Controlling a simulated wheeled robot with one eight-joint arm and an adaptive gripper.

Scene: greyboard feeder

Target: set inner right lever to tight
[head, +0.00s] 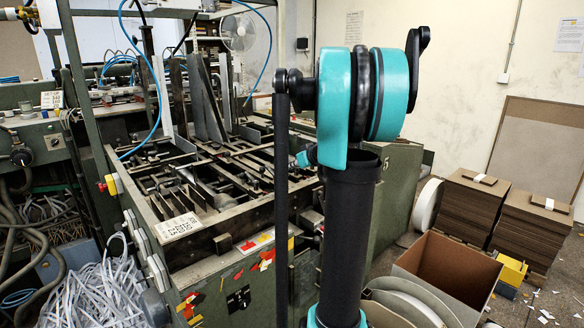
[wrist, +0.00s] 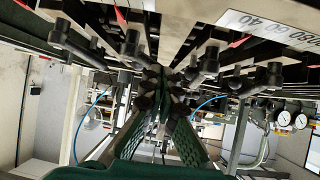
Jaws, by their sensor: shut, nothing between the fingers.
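In the wrist view a row of dark levers with round knobs hangs under the machine's bars. The inner pair is a left one (wrist: 131,46) and a right one (wrist: 208,64); outer ones show at far left (wrist: 62,32) and far right (wrist: 272,76). I cannot read which setting the inner right lever has. My gripper (wrist: 164,76) is shut and empty in the middle of the wrist view, between the two inner levers. I cannot tell whether it touches either. In the head view my arm covers part of the machine and my gripper cannot be made out.
The green feeder machine (head: 225,275) fills the left and middle. A white label plate (wrist: 265,28) is near the levers. Blue hoses and gauges (wrist: 284,118) lie beyond. An open carton (head: 450,268) and board stacks (head: 468,205) stand at right, with some bare floor.

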